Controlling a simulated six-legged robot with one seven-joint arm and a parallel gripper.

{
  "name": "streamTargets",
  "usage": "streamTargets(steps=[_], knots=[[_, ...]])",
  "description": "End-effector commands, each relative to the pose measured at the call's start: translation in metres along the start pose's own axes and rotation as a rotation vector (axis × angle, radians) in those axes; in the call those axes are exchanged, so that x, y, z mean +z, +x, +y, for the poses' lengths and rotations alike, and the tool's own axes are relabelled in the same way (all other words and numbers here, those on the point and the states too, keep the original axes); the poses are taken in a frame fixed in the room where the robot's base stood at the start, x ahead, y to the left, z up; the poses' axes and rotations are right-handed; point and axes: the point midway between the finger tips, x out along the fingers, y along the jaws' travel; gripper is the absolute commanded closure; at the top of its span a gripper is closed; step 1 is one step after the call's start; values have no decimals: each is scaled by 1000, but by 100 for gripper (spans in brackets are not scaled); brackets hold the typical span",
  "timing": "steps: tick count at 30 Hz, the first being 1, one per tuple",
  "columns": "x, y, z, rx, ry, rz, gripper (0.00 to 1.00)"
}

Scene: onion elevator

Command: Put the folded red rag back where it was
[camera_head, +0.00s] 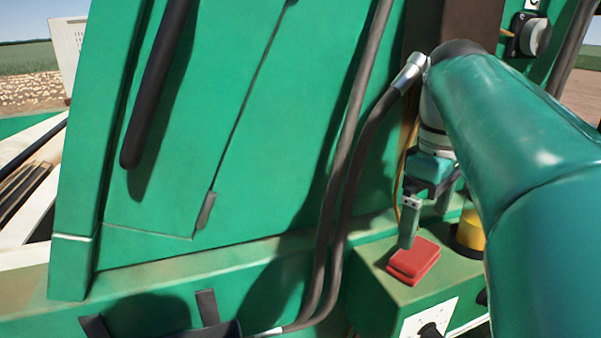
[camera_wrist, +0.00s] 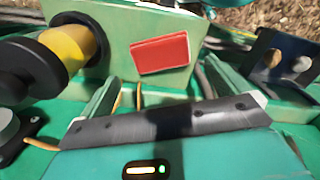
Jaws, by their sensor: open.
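The folded red rag (camera_head: 413,261) lies flat on top of a green box (camera_head: 372,268) at the lower right of the head view. It also shows in the wrist view (camera_wrist: 160,53), lying on the box's pale green top beyond my fingers. My gripper (camera_head: 424,229) points down just above and behind the rag, with its jaws apart and nothing between them. In the head view one finger's tip comes close to the rag's far edge; I cannot tell whether they touch. My upper arm hides part of the area to the right.
A yellow and black knob (camera_head: 470,232) stands on the box beside the rag, close to my gripper. Dark hoses (camera_head: 338,215) run down the green panel (camera_head: 250,120) to the left. A dark bracket with holes (camera_wrist: 282,62) is at the right of the wrist view.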

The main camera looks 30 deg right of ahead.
Motion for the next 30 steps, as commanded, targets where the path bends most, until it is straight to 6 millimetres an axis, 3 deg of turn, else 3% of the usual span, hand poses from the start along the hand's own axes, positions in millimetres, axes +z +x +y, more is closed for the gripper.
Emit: streamTargets(steps=[6, 11, 23, 30], knots=[[-1, -40, 0, 1, -1, 1, 0], [0, -52, 0, 1, -1, 1, 0], [-1, -52, -1, 2, -1, 2, 0], [-14, -38, -12, 20, 2, 26, 0]])
